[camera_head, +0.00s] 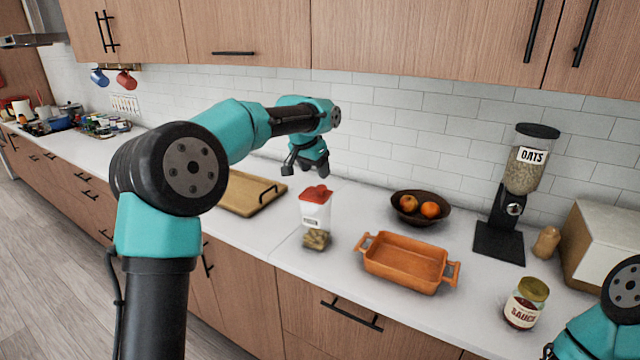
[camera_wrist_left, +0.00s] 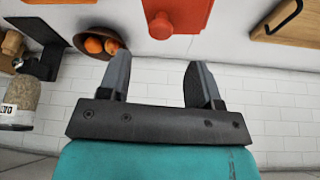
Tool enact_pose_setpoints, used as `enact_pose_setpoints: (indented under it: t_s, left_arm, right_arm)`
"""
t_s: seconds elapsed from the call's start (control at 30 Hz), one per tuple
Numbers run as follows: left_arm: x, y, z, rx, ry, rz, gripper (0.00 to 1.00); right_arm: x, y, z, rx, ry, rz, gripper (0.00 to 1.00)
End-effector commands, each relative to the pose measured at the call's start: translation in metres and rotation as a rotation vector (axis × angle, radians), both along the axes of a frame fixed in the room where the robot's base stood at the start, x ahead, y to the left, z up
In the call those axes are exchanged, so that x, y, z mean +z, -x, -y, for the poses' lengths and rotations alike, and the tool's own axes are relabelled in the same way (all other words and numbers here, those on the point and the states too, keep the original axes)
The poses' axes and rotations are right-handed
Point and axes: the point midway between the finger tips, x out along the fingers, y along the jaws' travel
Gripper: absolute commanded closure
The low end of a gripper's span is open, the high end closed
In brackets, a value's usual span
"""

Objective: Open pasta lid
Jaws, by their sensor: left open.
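The pasta container (camera_head: 316,222) stands upright on the counter, clear with a white label, pasta at its bottom and a red lid (camera_head: 316,193) on top. The lid looks closed. In the left wrist view the red lid (camera_wrist_left: 178,14) shows at the top, beyond the fingertips. My left gripper (camera_head: 304,169) is open and empty, above and just behind the lid, apart from it. Its two fingers (camera_wrist_left: 160,82) are spread in the wrist view. Part of my right arm shows at the lower right in the head view; its gripper is out of view.
An orange baking dish (camera_head: 453,275) sits right of the container, with a fruit bowl (camera_head: 398,212) behind it. A cutting board (camera_head: 238,205) lies to the left. A sauce jar (camera_head: 526,303) and oats dispenser (camera_head: 500,245) stand farther right. The tiled wall is close behind.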

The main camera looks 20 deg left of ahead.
Motion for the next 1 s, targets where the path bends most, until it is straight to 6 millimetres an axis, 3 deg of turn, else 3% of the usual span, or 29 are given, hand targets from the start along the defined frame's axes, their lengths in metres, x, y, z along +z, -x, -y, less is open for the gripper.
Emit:
enact_pose_setpoints:
  t_s: [0.3, 0.77, 1.0]
  left_arm:
    - [-0.046, -0.018, 0.007, 0.000, -0.001, -0.002, 0.42]
    - [-0.057, -0.022, 0.008, 0.000, 0.000, 0.000, 0.42]
    - [-0.057, -0.022, 0.009, 0.000, 0.000, 0.000, 0.65]
  right_arm:
    - [0.000, 0.000, 0.000, 0.000, 0.000, 0.000, 0.57]
    - [0.000, 0.000, 0.000, 0.000, 0.000, 0.000, 0.57]
    - [0.000, 0.000, 0.000, 0.000, 0.000, 0.000, 0.57]
